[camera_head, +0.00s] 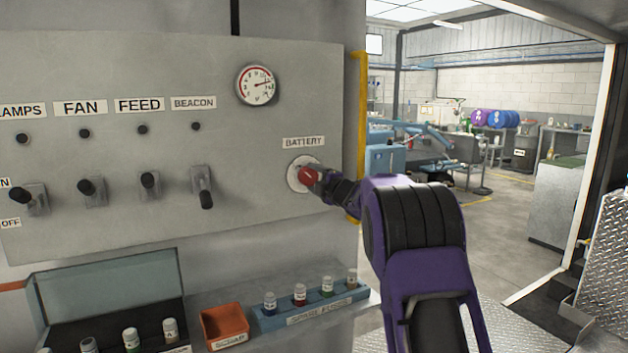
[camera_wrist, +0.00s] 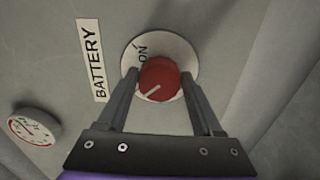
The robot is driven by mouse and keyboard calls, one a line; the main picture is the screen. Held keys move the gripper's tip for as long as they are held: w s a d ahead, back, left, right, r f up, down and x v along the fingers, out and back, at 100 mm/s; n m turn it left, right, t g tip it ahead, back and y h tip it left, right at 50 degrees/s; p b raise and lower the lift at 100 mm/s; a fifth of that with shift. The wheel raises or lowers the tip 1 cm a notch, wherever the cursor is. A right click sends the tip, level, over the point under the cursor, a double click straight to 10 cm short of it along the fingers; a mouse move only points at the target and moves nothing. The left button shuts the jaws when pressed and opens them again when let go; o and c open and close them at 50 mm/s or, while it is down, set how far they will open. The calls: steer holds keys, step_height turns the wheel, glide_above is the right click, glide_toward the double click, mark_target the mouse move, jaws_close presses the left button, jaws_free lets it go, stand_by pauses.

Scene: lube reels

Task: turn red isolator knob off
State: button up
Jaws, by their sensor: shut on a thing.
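The red isolator knob (camera_head: 307,174) sits on a round pale plate under the BATTERY label (camera_head: 303,142), at the right of the grey panel. In the wrist view the knob (camera_wrist: 159,80) shows a white pointer line, and the plate (camera_wrist: 185,55) shows the word ON. The pointer line does not lie along the ON mark; it slants toward the lower left of the picture. My gripper (camera_wrist: 160,80) has one finger on each side of the knob and is shut on it. The OFF mark of the plate is not visible.
The panel (camera_head: 250,200) also carries a gauge (camera_head: 257,85) and several toggle switches left of the knob. A yellow rail (camera_head: 362,120) runs down the panel's right edge. The workshop floor opens at the right.

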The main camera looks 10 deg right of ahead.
stand_by(0.6)
steer(key=o, duration=1.4)
steer(key=shift+c, duration=0.2)
steer(key=v, duration=1.7)
steer(key=shift+s, duration=0.2)
steer(key=shift+w+r, duration=0.1)
